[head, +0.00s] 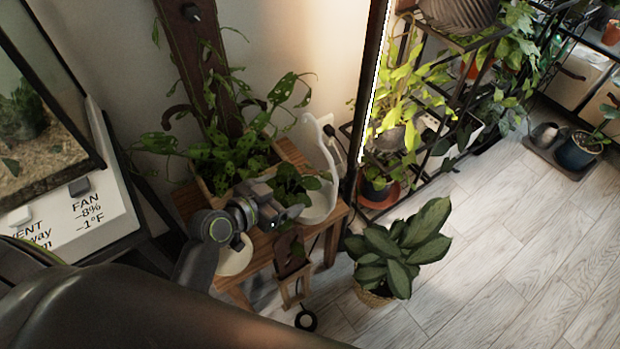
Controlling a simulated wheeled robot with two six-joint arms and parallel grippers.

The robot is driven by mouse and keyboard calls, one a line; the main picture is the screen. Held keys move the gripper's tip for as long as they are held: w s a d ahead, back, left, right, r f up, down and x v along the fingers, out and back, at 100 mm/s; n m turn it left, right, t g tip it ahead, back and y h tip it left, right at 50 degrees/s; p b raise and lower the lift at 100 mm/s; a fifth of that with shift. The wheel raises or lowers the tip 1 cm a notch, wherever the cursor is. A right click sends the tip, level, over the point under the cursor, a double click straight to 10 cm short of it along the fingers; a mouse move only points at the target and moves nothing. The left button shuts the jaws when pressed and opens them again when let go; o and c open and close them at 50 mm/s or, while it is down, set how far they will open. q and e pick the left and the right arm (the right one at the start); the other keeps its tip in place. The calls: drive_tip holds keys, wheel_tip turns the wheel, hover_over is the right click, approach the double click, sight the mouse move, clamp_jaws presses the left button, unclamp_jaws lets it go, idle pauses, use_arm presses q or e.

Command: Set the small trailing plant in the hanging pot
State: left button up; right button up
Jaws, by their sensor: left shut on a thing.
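The small trailing plant (290,182), with dark green leaves, shows just beyond my left gripper (279,212). The left gripper is shut on it, above the wooden stool. My gripper hides the plant's base and the grip point. The white hanging pot (322,198), with a tall curved handle, is right behind the plant, at the stool's right side. Leaves overlap the pot's front in this view; I cannot tell whether the plant is inside it or in front of it. My right gripper is not in view.
A wooden planter with a holey-leaved plant (231,155) stands at the back of the wooden stool (335,214). A leafy floor plant (396,252) stands right of it. A black shelf post (366,120) rises close to the white pot. A glass terrarium (40,110) is at left.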

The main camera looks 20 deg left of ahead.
sight(299, 180)
use_arm(q)
drive_tip(key=w, duration=0.1)
drive_tip(key=w+d, duration=0.1)
drive_tip(key=w, duration=0.1)
drive_tip(key=w+d, duration=0.1)
drive_tip(key=shift+w+d, duration=0.1)
drive_tip(key=shift+w, duration=0.05)
drive_tip(key=b+x, duration=0.2)
drive_tip(key=x, duration=0.1)
drive_tip(key=shift+w+d+f, duration=0.1)
drive_tip(key=shift+w, duration=0.1)
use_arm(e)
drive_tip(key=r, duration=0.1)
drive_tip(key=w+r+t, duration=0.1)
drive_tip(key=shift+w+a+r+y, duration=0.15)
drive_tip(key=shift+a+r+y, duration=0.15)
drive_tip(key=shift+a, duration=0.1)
use_arm(q)
drive_tip(key=shift+f, duration=0.1)
drive_tip(key=shift+f+b, duration=0.3)
drive_tip(key=shift+f, duration=0.2)
drive_tip(key=o, duration=1)
drive_tip(key=shift+o, duration=0.2)
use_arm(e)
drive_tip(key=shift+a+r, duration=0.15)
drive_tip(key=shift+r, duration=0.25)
